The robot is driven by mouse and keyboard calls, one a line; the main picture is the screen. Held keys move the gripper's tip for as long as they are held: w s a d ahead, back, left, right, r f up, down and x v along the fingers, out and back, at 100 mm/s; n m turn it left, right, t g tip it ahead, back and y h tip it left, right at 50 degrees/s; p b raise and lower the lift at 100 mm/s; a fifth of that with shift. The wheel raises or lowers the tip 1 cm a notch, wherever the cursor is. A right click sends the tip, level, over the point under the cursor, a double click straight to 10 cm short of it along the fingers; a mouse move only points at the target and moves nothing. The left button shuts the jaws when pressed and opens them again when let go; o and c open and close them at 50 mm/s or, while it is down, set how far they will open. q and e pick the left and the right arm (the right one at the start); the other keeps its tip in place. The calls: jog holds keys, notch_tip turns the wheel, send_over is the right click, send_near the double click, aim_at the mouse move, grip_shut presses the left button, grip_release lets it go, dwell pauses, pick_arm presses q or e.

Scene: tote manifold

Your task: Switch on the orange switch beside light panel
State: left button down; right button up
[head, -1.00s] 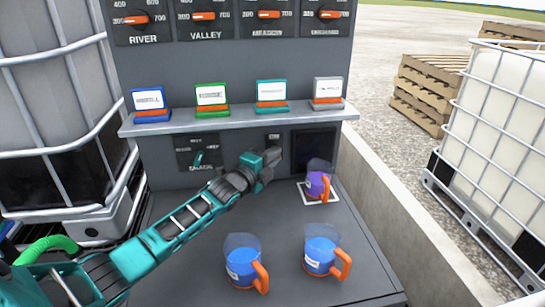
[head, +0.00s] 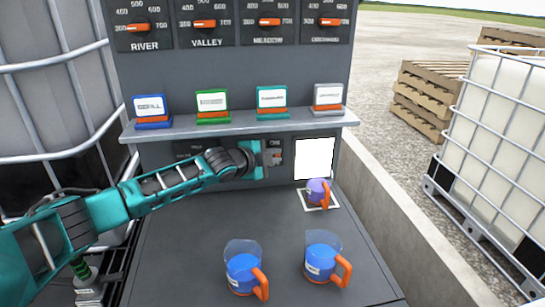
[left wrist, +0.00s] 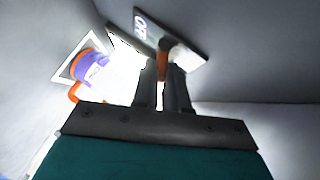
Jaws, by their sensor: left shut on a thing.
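The light panel (head: 314,159) at the right of the back wall glows white, and it also shows bright in the left wrist view (left wrist: 124,66). The orange switch (left wrist: 163,46) sits on a grey plate (left wrist: 184,37) just left of the panel. My left gripper (left wrist: 162,76) is shut on the orange switch, its two fingers close on either side. My right gripper is not in view.
A purple-filled jug (head: 317,190) stands on a white-edged square below the panel. Two blue jugs (head: 243,268) (head: 321,257) stand nearer. A shelf (head: 235,124) with several coloured label stands juts out above my left arm. The left counter is clear.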

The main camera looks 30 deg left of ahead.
pick_arm(q)
jog(key=c, duration=1.2)
grip_release()
jog(key=shift+o, duration=0.2)
jog(key=v, duration=1.2)
jog(key=shift+s+r+b, duration=0.2)
jog(key=shift+s+b, duration=0.15)
jog(key=shift+b, duration=0.1)
